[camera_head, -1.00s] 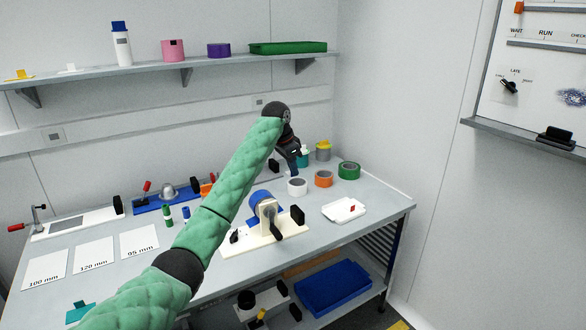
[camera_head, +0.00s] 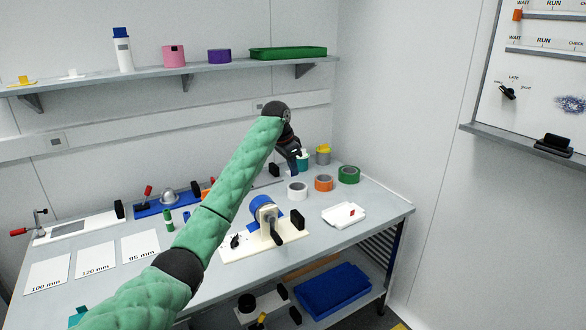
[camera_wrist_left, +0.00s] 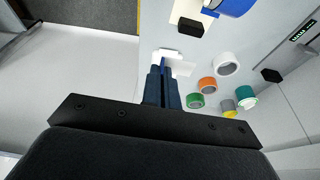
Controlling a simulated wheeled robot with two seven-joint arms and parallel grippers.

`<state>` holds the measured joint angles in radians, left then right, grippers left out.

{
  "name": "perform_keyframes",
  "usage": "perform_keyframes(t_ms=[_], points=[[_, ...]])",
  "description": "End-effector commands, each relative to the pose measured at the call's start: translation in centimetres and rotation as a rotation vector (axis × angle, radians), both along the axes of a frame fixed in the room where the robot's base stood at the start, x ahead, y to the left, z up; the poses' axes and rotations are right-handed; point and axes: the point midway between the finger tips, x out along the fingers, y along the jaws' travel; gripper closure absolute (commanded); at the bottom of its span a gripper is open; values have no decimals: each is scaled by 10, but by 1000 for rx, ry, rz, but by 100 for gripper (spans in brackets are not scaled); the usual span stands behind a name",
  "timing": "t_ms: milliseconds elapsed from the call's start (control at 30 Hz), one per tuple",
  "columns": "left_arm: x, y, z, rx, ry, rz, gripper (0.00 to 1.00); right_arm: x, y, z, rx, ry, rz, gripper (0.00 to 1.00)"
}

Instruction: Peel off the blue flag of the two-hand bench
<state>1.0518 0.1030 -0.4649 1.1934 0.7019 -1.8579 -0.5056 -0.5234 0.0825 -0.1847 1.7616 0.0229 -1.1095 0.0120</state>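A white stand with a blue roll (camera_head: 261,206) and a black crank sits at the front middle of the bench (camera_head: 200,268). I cannot pick out a separate blue flag for certain. My left gripper (camera_head: 301,158) hangs above the back right of the bench, apart from the stand. In the left wrist view my left gripper's (camera_wrist_left: 163,72) dark blue fingers are close together. A thin blue sliver shows between them; I cannot tell whether it is a held piece. The stand's blue roll (camera_wrist_left: 236,5) is at that view's top edge. My right gripper is not in view.
White (camera_head: 297,190), orange (camera_head: 323,183) and green (camera_head: 348,175) rolls stand at the right. Size cards (camera_head: 95,258) lie at the front left. A shelf (camera_head: 215,67) hangs above. A blue bin (camera_head: 333,291) is below.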

Motion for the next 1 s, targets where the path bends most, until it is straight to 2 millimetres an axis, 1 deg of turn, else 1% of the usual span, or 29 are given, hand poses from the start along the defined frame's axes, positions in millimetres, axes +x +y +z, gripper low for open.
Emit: perform_keyframes(t_ms=[1000], points=[[0, 0, 25, 0, 0, 0, 100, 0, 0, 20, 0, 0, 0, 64]])
